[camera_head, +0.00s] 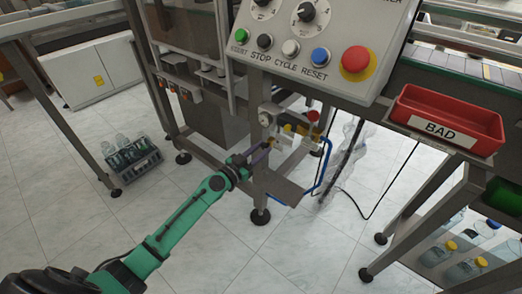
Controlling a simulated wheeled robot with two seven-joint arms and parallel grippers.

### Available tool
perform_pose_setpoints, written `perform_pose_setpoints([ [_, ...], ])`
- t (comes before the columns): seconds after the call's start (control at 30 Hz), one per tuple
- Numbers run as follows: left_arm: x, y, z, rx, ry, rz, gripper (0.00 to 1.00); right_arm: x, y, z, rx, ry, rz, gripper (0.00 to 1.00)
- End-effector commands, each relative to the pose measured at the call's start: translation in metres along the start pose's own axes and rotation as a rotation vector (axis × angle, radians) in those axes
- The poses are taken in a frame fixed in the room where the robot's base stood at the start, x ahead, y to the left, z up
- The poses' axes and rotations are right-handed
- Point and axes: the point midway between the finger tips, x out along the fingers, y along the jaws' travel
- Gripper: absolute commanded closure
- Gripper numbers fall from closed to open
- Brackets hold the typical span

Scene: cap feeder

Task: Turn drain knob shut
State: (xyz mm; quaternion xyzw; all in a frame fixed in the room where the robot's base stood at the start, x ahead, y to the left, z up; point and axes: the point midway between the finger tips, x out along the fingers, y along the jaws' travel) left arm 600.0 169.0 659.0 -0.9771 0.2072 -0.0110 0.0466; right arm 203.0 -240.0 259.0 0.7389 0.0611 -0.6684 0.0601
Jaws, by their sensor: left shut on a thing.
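My left gripper (265,149), at the end of the green arm, reaches the small air unit on the machine's front post. Its fingers are shut at the low end of the unit, where the drain knob sits. The knob is small and mostly hidden by the fingers, so its turn position cannot be told. The air unit has a round gauge (265,118), a yellow part (289,128) and a red knob (313,115) to the right. My right gripper is not in view.
A control panel (285,48) with several buttons overhangs the unit. A blue hose (328,165) and a metal bracket (284,187) are close to the gripper's right. A red BAD bin (447,105) stands at right. A bottle crate (133,160) lies on the floor at left.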

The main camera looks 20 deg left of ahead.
Motion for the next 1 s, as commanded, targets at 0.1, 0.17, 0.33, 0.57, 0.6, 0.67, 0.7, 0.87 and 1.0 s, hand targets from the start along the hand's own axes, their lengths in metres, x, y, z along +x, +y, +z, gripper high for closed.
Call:
perform_pose_setpoints([
  [0.1,0.0,0.001,0.002,-0.061,0.003,0.001,1.0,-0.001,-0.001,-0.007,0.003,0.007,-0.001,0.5],
  [0.17,0.0,0.001,0.002,-0.102,0.004,0.0,1.0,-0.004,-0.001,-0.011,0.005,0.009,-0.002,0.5],
  [0.33,0.0,0.001,0.003,-0.241,0.009,-0.001,1.0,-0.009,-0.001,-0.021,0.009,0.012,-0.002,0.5],
  [0.57,0.0,0.0,0.003,-0.46,0.018,-0.002,1.0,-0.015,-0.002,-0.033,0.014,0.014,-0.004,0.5],
  [0.6,0.0,0.0,0.003,-0.497,0.019,-0.002,1.0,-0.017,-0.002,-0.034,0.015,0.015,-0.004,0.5],
  [0.67,0.0,0.0,0.003,-0.553,0.021,-0.003,1.0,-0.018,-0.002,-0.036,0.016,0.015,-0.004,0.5],
  [0.7,0.0,0.0,0.003,-0.592,0.023,-0.003,1.0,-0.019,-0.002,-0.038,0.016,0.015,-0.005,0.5],
  [0.87,0.0,0.0,0.003,-0.744,0.028,-0.004,1.0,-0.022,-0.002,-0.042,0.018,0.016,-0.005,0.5],
  [1.0,0.0,0.0,0.003,-0.878,0.033,-0.005,1.0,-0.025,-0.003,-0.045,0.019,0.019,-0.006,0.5],
])
